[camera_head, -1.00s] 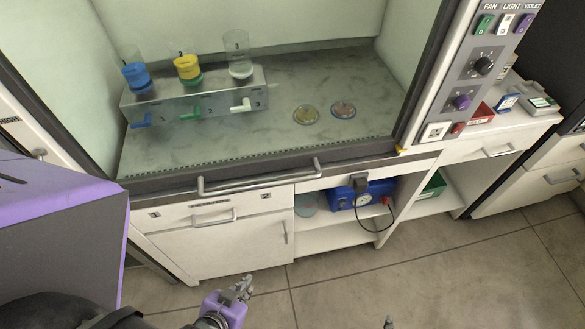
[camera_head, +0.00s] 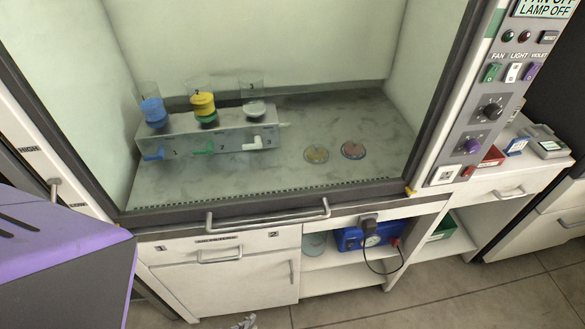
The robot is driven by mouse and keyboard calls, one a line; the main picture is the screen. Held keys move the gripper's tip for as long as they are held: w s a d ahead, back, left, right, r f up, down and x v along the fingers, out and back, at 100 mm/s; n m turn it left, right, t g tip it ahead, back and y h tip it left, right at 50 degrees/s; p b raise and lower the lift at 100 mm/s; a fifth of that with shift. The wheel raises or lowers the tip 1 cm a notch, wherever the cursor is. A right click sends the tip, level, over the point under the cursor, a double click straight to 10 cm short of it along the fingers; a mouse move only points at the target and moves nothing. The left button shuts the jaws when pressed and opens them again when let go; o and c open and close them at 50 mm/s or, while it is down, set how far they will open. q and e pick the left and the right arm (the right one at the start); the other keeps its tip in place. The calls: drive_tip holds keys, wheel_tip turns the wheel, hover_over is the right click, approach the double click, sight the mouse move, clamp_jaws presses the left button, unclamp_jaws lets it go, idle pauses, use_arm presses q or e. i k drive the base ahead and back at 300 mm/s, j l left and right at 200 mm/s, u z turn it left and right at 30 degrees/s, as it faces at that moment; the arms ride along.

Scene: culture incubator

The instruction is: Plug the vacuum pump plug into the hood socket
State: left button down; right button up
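The vacuum pump (camera_head: 352,241) is a blue box on the open shelf under the hood. Its black plug (camera_head: 369,224) sits near the shelf's top edge, at the pump's upper front, with a black cord (camera_head: 372,266) looping down from it. The hood socket (camera_head: 445,175) is a pale square at the bottom of the hood's right control panel, and nothing is plugged into it. Only the tip of my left gripper (camera_head: 244,322) shows at the bottom edge, well away from the plug; whether it is open is unclear. My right gripper is out of view.
The hood holds a filter manifold (camera_head: 225,143) with several cups and two dishes (camera_head: 353,150). A metal handle (camera_head: 268,225) runs along the hood's front edge. A red box (camera_head: 490,157) stands on the right bench. The floor (camera_head: 440,297) before the shelf is clear.

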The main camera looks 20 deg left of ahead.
sight(368, 225)
drive_tip(key=i+l+u, duration=0.1)
drive_tip(key=k, duration=0.25)
drive_tip(key=l+u, duration=0.2)
drive_tip(key=l, duration=0.35)
drive_tip(key=l+u, duration=0.2)
drive_tip(key=l, duration=0.4)
drive_tip(key=l+u, duration=0.25)
drive_tip(key=l, duration=0.3)
drive_tip(key=l+u, duration=0.2)
drive_tip(key=l, duration=0.35)
drive_tip(key=k+l+u, duration=0.2)
drive_tip(key=l, duration=0.35)
